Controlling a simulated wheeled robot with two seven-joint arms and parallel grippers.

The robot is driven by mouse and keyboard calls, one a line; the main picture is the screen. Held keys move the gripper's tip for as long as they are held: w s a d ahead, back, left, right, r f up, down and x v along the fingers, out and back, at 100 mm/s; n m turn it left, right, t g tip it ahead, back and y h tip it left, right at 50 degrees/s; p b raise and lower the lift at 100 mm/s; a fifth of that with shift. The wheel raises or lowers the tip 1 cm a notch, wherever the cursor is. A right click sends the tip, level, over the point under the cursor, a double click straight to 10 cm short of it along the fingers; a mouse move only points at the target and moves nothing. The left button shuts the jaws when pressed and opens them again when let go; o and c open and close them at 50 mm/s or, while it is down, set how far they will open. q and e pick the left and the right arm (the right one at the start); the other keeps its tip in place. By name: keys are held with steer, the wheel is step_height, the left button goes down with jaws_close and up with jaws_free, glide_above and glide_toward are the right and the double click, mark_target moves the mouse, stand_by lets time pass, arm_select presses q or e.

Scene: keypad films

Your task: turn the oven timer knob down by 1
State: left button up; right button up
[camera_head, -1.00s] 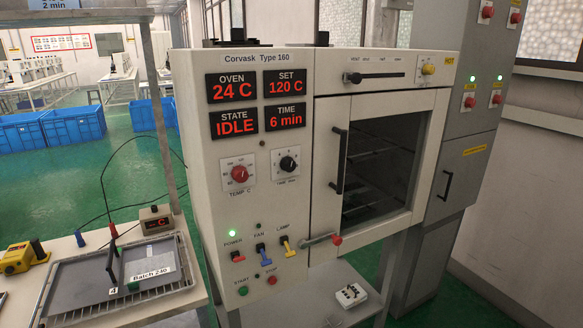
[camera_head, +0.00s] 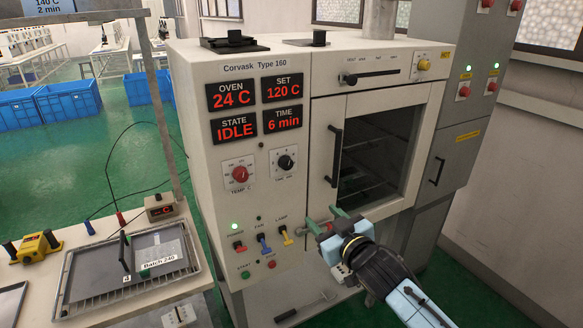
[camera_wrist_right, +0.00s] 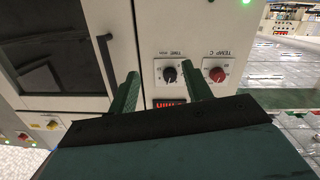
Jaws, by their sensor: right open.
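The oven timer knob (camera_head: 286,162) is a black dial on a white plate, under the TIME display (camera_head: 283,118) that reads 6 min. It also shows in the right wrist view (camera_wrist_right: 170,74), upside down, between and beyond my fingers. My right gripper (camera_head: 323,219) is open and empty, in front of the oven's lower front, below and right of the knob, and apart from it. In the wrist view its two green fingers (camera_wrist_right: 160,92) stand wide apart. My left gripper is not in view.
The red temperature knob (camera_head: 239,174) sits left of the timer knob. Fan and lamp switches (camera_head: 264,244) are below. The oven door handle (camera_head: 335,158) stands out to the right. A tray (camera_head: 130,266) lies on the left bench. The space before the knobs is clear.

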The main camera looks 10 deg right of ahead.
mark_target(289, 166)
step_height(289, 166, up, 7)
steer(key=a+t+y, duration=0.1)
steer(key=a, duration=0.1)
steer(key=shift+n, duration=0.3)
steer(key=x, duration=0.8)
steer(key=p+x, duration=0.1)
steer(key=x, duration=0.3)
steer(key=shift+w+f, duration=0.35)
steer(key=shift+w, duration=0.1)
steer(key=c, duration=1)
steer(key=shift+o, duration=0.2)
steer(key=n, duration=0.4)
steer(key=shift+d+n+p, duration=0.15)
steer(key=shift+n+p, duration=0.15)
steer(key=shift+p, duration=0.1)
